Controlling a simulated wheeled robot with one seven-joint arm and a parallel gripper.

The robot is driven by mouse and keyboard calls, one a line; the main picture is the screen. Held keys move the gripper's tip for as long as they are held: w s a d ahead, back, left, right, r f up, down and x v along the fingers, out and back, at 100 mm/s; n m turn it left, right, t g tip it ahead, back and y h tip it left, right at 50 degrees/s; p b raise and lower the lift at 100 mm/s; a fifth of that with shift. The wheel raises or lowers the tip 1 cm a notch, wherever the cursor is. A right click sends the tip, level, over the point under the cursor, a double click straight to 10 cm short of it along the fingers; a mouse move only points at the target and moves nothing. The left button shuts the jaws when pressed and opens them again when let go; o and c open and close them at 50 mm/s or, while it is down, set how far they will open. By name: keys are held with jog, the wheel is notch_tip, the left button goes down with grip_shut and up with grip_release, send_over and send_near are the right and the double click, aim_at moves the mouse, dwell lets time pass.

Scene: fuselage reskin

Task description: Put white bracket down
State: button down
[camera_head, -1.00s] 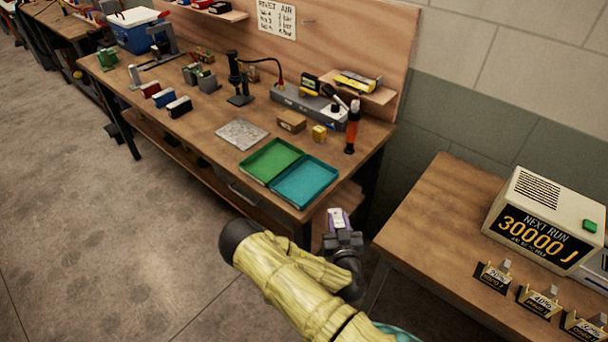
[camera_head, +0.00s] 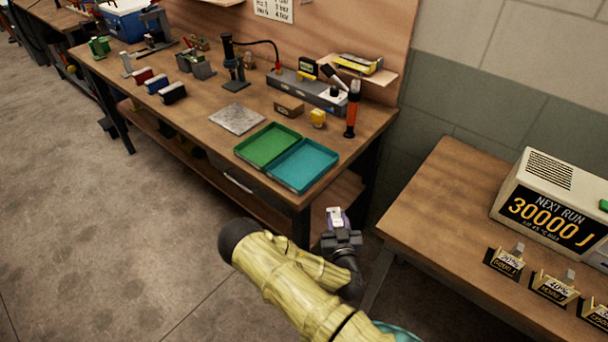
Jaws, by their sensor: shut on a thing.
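My gripper (camera_head: 338,226) is at the lower middle of the head view, in front of the gap between the two tables. The bracket is held clear of both tables, to the right of the long workbench's front corner. Its lower part is hidden by the jaws.
The long workbench (camera_head: 205,126) carries a green tray (camera_head: 268,145), a teal tray (camera_head: 303,165), a grey plate (camera_head: 237,119), a cardboard box (camera_head: 289,106) and an orange-black tool (camera_head: 352,110). A second table (camera_head: 440,205) at right holds a display box (camera_head: 545,205) and several small signs.

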jog(key=shift+a+f, duration=0.1)
jog(key=shift+f, duration=0.4)
jog(key=shift+s+r, duration=0.1)
jog(key=shift+s, duration=0.1)
jog(key=shift+d, duration=0.25)
jog(key=shift+a, duration=0.1)
